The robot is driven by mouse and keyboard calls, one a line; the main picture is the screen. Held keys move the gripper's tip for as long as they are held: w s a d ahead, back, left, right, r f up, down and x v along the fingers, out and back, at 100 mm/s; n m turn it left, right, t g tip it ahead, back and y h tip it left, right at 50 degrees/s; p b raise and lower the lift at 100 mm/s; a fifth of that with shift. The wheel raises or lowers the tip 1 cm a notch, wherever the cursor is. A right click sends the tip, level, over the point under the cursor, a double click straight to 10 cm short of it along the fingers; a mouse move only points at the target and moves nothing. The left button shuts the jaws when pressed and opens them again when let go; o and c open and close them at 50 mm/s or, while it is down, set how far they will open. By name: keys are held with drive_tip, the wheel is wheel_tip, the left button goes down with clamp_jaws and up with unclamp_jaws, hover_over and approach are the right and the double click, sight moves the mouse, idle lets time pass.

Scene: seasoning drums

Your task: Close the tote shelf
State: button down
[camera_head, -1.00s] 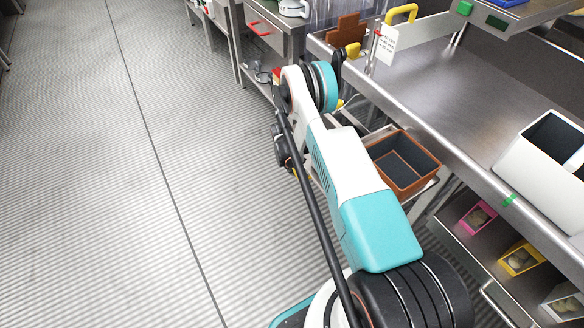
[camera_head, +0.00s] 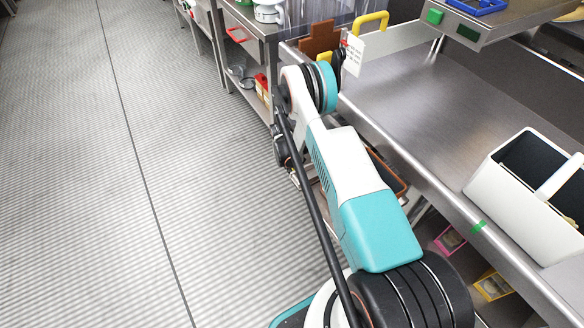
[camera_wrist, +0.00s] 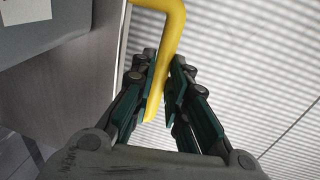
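The tote shelf sits low under the steel counter (camera_head: 400,98) in the head view, mostly hidden behind my arm. The rim of the brown tote (camera_head: 403,186) on it shows at the arm's right edge. In the wrist view, a yellow handle (camera_wrist: 172,35) runs down beside a grey panel (camera_wrist: 75,85), and its end lies between my two fingers. My gripper (camera_wrist: 164,88) has its fingers apart, with a narrow gap around the handle. I cannot tell whether a finger touches it. In the head view my gripper is hidden by my arm.
A white divided bin (camera_head: 500,190) stands on the counter at right. Pink (camera_head: 450,240) and yellow (camera_head: 494,286) bins sit below the counter. Another steel bench (camera_head: 245,20) stands at the back. The ribbed floor (camera_head: 150,170) at left is clear.

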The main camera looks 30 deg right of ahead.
drive_tip(key=c, duration=1.6)
unclamp_jaws()
drive_tip(key=shift+d, duration=0.4)
drive_tip(key=shift+o, duration=0.2)
drive_tip(key=shift+a, duration=0.1)
drive_tip(key=shift+a+r, duration=0.15)
drive_tip(key=shift+r, duration=0.35)
wheel_tip(320, 180, up, 11)
drive_tip(key=a, duration=0.2)
drive_tip(key=shift+f, duration=0.1)
